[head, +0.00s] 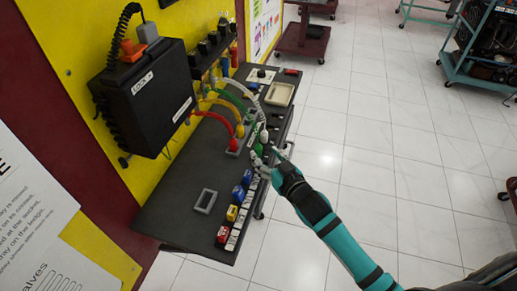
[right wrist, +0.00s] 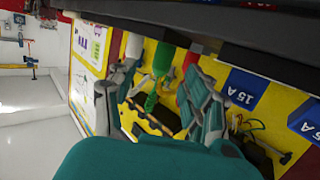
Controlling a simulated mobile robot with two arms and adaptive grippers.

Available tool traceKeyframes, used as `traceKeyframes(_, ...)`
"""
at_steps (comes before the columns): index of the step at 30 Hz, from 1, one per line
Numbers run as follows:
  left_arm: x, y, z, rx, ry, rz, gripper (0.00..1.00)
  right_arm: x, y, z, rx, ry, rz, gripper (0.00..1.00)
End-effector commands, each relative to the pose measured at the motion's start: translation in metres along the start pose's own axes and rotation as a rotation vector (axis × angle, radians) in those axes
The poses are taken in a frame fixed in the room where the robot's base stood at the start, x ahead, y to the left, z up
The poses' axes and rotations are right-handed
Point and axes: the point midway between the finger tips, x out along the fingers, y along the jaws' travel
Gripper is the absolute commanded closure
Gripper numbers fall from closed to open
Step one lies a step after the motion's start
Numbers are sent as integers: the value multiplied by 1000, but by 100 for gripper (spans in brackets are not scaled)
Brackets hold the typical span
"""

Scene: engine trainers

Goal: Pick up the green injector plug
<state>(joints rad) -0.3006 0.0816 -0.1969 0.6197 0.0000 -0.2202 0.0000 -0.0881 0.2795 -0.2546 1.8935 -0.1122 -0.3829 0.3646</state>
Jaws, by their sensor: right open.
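The green injector plug (right wrist: 163,60) shows in the right wrist view between the two fingers of my right gripper (right wrist: 162,80), with a coiled green lead (right wrist: 151,101) below it. In the head view the green plug (head: 257,151) is a small green patch at the shelf's right side, partly hidden by the gripper. My right gripper (head: 268,156) reaches in from the lower right. Its fingers are apart, one on each side of the plug, and I cannot tell whether either touches it. My left gripper is not in view.
Red (head: 239,130), yellow and white leads arch beside the plug. Blue (head: 238,195), yellow and red blocks line the black shelf's (head: 175,205) front edge near a grey frame (head: 205,201). A black box (head: 150,100) hangs on the yellow board. Open tiled floor lies right.

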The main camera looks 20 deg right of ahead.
Motion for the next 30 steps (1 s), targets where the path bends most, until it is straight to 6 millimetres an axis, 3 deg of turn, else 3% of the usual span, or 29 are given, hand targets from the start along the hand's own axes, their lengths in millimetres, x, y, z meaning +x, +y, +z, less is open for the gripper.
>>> traceKeyframes(6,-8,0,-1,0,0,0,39,27,-2,-2,0,0,0,49)
traceKeyframes(14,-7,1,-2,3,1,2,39,30,-2,-1,0,0,0,49)
traceKeyframes(25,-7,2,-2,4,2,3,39,30,-2,-1,0,0,0,96)
traceKeyframes(30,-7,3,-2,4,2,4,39,30,-2,-1,0,0,0,98)
